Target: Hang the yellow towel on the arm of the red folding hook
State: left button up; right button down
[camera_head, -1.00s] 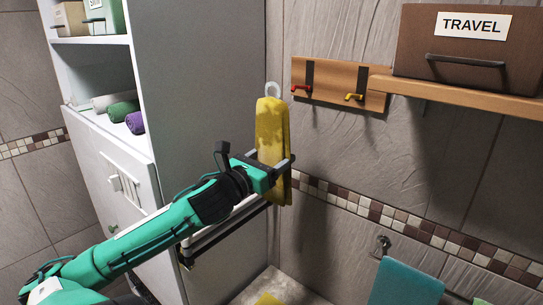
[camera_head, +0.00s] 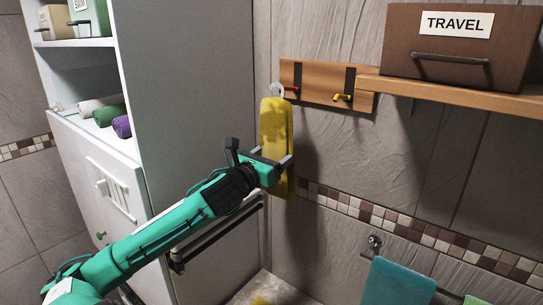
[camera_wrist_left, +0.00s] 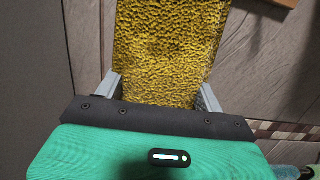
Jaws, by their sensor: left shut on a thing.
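The yellow towel (camera_head: 277,128) hangs upright in my left gripper (camera_head: 271,163), which is shut on its lower half. A pale ring (camera_head: 277,90) stands at the towel's top edge. The red folding hook (camera_head: 291,90) is on the left part of the wooden wall board (camera_head: 319,98). In the head view the ring overlaps the hook's left end; I cannot tell whether the hook's arm passes through it. In the left wrist view the towel (camera_wrist_left: 170,45) fills the space between the two fingers (camera_wrist_left: 160,90), and the ring and hook are out of sight. My right gripper is not in view.
A yellow hook (camera_head: 342,98) is on the same board, to the right. A wooden shelf (camera_head: 470,100) with a TRAVEL box (camera_head: 455,55) juts out on the right. A tall white cabinet (camera_head: 185,110) stands close on the left. A teal towel (camera_head: 400,283) hangs below right.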

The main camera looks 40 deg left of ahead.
pick_arm(q)
jog(key=shift+w+a+f, duration=0.1)
jog(key=shift+w+f, duration=0.1)
jog(key=shift+w, duration=0.7)
jog(key=shift+w+a+f, duration=0.1)
jog(key=shift+w+f, duration=0.05)
jog(key=shift+w, duration=0.7)
jog(key=shift+w+a+f, duration=0.1)
jog(key=shift+w+f, duration=0.1)
jog(key=shift+w, duration=0.7)
jog(key=o, duration=1.1)
jog(key=shift+s+d+f+b, duration=0.3)
jog(key=shift+s+b, duration=0.75)
jog(key=shift+s, duration=1.2)
jog(key=shift+s+d+f+b, duration=0.3)
jog(key=shift+s+b, duration=0.75)
jog(key=shift+s, duration=1.25)
jog(key=shift+s+d+f+b, duration=0.15)
jog(key=shift+s+f+b, duration=0.25)
jog(key=shift+s+b, duration=1.25)
